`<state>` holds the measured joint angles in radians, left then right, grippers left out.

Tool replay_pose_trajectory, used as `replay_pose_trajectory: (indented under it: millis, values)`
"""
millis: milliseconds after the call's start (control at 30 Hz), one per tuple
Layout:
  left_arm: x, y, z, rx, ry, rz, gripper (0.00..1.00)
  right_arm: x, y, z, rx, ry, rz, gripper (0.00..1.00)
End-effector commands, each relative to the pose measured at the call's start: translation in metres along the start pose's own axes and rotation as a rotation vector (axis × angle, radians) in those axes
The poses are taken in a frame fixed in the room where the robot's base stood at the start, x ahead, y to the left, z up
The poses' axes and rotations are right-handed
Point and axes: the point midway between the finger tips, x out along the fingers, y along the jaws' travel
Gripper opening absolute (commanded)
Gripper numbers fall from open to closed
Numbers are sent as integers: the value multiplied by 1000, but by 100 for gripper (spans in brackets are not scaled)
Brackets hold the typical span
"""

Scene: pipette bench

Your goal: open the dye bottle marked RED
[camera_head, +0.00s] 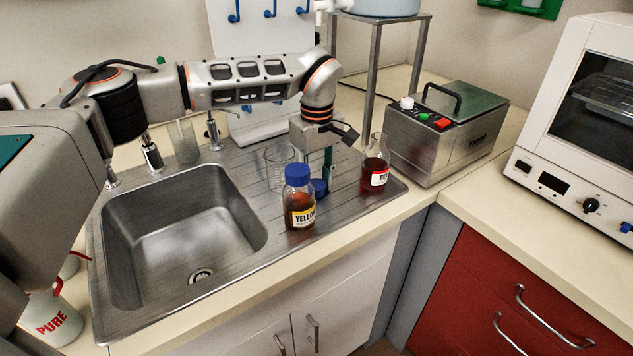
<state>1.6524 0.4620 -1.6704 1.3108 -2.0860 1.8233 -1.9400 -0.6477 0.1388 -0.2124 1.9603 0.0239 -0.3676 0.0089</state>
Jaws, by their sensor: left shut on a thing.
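The RED bottle (375,177) stands upright on the right end of the sink's drainboard. It holds dark red liquid, and its clear glass neck is bare, with no cap on it. My left gripper (325,180) points down to the left of this bottle, apart from it. It is shut on a blue cap (319,188), low over or on the drainboard; I cannot tell whether the cap touches the metal. The fingers are partly hidden behind the YELLOW bottle's cap. My right gripper is not in view.
The YELLOW bottle (299,200), blue cap on, stands in front of my left gripper. A glass beaker (279,168) is close behind. The sink basin (185,235) lies left. A metal bath box (447,135) stands right of the RED bottle.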

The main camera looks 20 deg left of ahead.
Motion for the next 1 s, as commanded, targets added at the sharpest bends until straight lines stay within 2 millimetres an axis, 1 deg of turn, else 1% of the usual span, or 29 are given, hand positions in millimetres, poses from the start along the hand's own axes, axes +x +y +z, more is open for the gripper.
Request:
replay_pose_trajectory:
  millis: [167, 200, 233, 267, 567, 667, 767, 833, 1000]
  values:
    - [3, 0, 0, 0, 0, -1, 6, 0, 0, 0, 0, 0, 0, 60]
    - [3, 0, 0, 0, 0, -1, 39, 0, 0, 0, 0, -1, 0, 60]
    - [3, 0, 0, 0, 0, -1, 47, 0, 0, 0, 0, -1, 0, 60]
    - [3, 0, 0, 0, 0, -1, 48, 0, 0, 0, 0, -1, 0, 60]
    - [2, 0, 0, 0, 0, -1, 48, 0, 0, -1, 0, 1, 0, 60]
    - [-2, 0, 0, 0, 0, 0, 48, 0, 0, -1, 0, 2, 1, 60]
    - [-14, 0, -1, 0, 3, 1, 48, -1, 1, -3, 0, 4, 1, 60]
    - [-26, 0, -1, 1, 3, 2, 48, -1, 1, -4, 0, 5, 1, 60]
    - [-63, 1, -1, -1, 4, 3, 48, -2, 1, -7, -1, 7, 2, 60]
